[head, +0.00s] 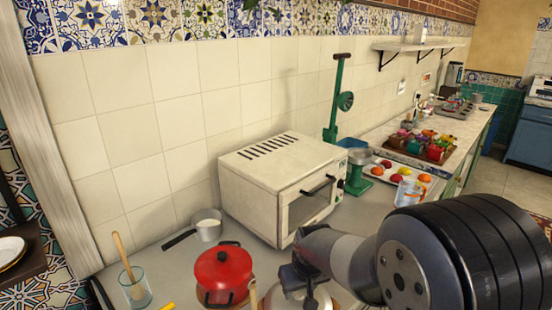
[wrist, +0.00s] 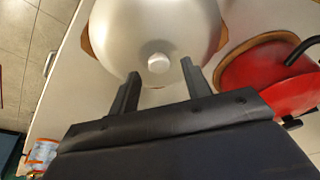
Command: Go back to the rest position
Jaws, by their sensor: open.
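My gripper (wrist: 160,72) is open, with its two fingers apart. A silver, rounded pot with a light knob on its lid (wrist: 155,25) is just beyond the fingertips in the wrist view. The knob shows between the two fingers; I cannot tell if it is at their depth. In the head view my gripper (head: 290,280) is over the same silver pot (head: 300,301), which the gripper and the bottom edge partly hide.
A red pot (head: 224,270) stands close left of the silver pot. A white oven (head: 280,180) stands behind. A small saucepan (head: 207,228), a glass with a wooden spoon (head: 136,290), a green scale (head: 352,185) and a fruit tray (head: 385,180) share the counter.

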